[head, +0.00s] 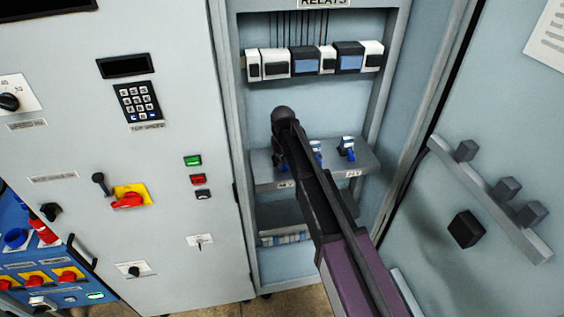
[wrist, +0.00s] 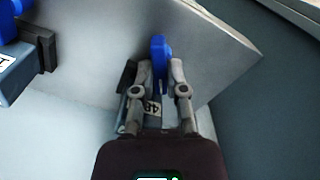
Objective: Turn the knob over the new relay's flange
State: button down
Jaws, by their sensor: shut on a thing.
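In the wrist view my gripper (wrist: 161,68) is shut on a blue knob (wrist: 158,45), with one finger on each side of it. Below the knob, between the fingers, part of a pale body with a label (wrist: 153,108) shows; the flange and most of this body are hidden by the fingers. I cannot tell whether the knob lies over the flange. In the head view my arm reaches into the open cabinet and hides the gripper's fingertips and the held knob.
A second blue knob on a grey block (wrist: 22,60) is at the wrist view's left. In the head view a blue-handled part (head: 347,145) stands on the grey shelf (head: 368,160). Several relays (head: 312,62) line the rail above. The open door (head: 480,120) is at right.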

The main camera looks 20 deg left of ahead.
jog(key=m, duration=0.5)
jog(key=shift+s+d+m, duration=0.1)
jog(key=shift+s+m, duration=0.1)
jog(key=shift+m, duration=0.2)
jog(key=c, duration=1)
grip_release()
jog(key=shift+o, duration=0.2)
jog(key=shift+w, duration=0.15)
